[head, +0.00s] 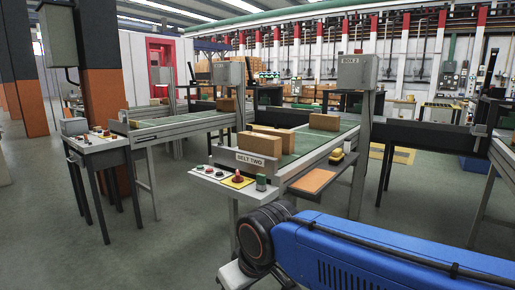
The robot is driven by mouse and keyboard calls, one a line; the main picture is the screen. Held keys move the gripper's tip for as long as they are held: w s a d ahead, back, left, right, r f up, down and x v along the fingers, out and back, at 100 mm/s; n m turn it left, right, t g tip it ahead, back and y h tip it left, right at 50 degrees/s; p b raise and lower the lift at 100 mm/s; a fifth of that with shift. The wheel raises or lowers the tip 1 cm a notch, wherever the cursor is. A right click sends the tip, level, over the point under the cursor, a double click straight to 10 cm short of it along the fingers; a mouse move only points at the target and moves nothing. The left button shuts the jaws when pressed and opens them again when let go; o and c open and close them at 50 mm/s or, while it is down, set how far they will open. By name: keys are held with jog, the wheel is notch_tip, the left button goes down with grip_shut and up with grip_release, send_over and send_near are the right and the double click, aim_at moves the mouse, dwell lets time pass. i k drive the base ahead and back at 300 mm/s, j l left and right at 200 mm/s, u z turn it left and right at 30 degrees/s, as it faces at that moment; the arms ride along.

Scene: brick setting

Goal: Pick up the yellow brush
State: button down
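A small yellow object (337,155) with a dark lower edge sits at the right side of the nearer conveyor, above an orange-brown shelf board. It may be the yellow brush, but it is too small to be sure. My blue arm with its dark round joint fills the lower right, in front of the conveyor. My gripper is not in view.
The conveyor marked BELT TWO (290,160) carries several brown boxes (260,144). A control panel (236,181) with a red button is at its near end. A second belt (170,130) and control stand (92,142) are left. Left floor is clear.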

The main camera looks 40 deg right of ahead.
aim_at(337, 157)
jog(key=z, duration=1.7)
